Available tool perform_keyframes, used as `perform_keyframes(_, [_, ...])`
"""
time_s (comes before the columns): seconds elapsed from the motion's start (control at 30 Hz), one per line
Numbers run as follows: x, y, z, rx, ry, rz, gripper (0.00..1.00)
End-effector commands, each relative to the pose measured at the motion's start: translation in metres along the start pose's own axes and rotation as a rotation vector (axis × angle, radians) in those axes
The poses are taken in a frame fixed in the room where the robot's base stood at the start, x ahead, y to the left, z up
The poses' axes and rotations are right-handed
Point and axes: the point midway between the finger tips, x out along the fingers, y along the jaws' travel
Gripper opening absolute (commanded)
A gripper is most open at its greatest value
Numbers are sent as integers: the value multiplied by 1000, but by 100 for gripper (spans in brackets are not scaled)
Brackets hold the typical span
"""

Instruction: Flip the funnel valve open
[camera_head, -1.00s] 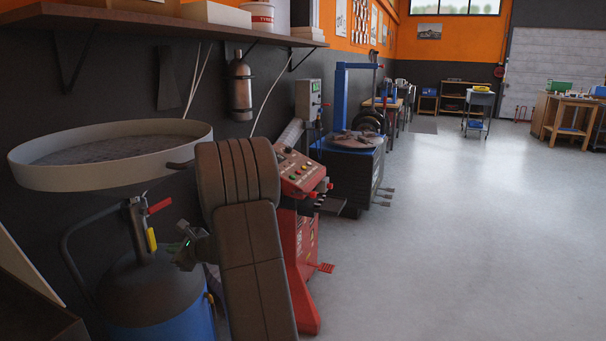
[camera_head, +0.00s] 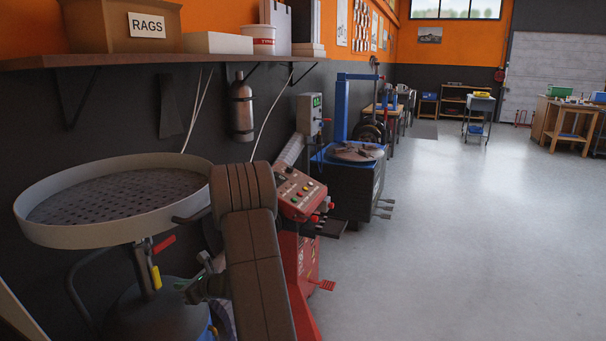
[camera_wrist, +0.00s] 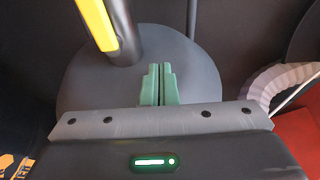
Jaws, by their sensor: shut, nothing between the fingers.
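The funnel is a wide pale round pan (camera_head: 48,232) with a perforated plate, at the left of the head view on a post. On the post below it is a red lever (camera_head: 164,244), slanting up to the right. A yellow handle (camera_head: 156,277) hangs below that lever; it also shows at top left in the wrist view (camera_wrist: 98,22). Which one is the funnel valve is not marked. My gripper (camera_head: 184,286) is just right of the yellow handle, below the red lever. Its green fingers (camera_wrist: 160,85) are shut and empty, above the dark tank top (camera_wrist: 85,85).
A red machine with a button panel (camera_head: 299,194) stands close to the right of my arm. A shelf with a rags box (camera_head: 118,28) runs along the wall above. A gas cylinder (camera_head: 242,108) hangs on the wall. The floor at the right is clear.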

Motion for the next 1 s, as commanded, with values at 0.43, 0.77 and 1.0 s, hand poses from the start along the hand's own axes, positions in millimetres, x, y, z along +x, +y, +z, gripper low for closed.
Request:
perform_keyframes(0.43, [-74, -1, 0, -2, 0, -3, 0])
perform_keyframes(0.77, [-82, 0, 0, -3, 0, 0, 0])
perform_keyframes(1.0, [-83, 1, 1, -5, 1, 0, 0])
